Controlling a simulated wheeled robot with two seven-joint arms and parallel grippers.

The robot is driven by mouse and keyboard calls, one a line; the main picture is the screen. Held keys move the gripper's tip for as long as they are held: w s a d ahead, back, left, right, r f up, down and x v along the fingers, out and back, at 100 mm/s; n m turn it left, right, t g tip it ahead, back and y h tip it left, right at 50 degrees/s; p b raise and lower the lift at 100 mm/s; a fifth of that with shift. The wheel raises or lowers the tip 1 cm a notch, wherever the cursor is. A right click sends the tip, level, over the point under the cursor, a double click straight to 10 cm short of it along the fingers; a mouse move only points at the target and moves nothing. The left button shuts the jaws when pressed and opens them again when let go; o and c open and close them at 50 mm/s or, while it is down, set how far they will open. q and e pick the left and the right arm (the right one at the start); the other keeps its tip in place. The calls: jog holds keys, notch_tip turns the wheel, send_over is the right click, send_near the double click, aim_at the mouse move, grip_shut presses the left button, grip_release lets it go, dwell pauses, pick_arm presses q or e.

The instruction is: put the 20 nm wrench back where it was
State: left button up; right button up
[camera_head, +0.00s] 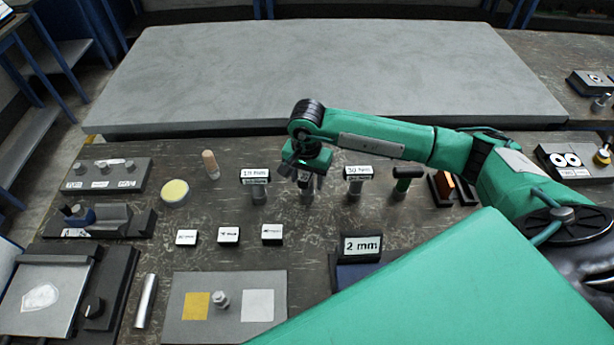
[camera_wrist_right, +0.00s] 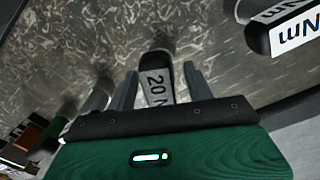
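The 20 Nm wrench (camera_head: 305,178) is upright in the row of tools, between the wrench whose label looks like 10 Nm (camera_head: 255,175) and the 30 Nm wrench (camera_head: 364,173). My right gripper (camera_head: 306,168) is directly above it and hides much of its top. In the right wrist view, the wrench's "20 N" label (camera_wrist_right: 157,88) lies between the two fingers of my right gripper (camera_wrist_right: 160,85). Gaps show on both sides of it, so the fingers look open around it. Whether its foot is fully seated is hidden. My left gripper is not in view.
A green-handled tool (camera_head: 404,178) stands right of the 30 Nm wrench. Three small label blocks (camera_head: 228,234) lie in front of the row, with a "2 mm" sign (camera_head: 361,246) to the right. The large grey slab (camera_head: 330,70) behind is bare.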

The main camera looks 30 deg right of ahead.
jog(key=shift+r, duration=0.1)
jog(key=shift+r, duration=0.5)
notch_tip(320, 180, up, 7)
jog(key=shift+b, duration=1.15)
notch_tip(320, 180, up, 3)
jog(key=shift+r+b, duration=0.2)
jog(key=shift+b, duration=0.1)
jog(key=shift+r, duration=0.3)
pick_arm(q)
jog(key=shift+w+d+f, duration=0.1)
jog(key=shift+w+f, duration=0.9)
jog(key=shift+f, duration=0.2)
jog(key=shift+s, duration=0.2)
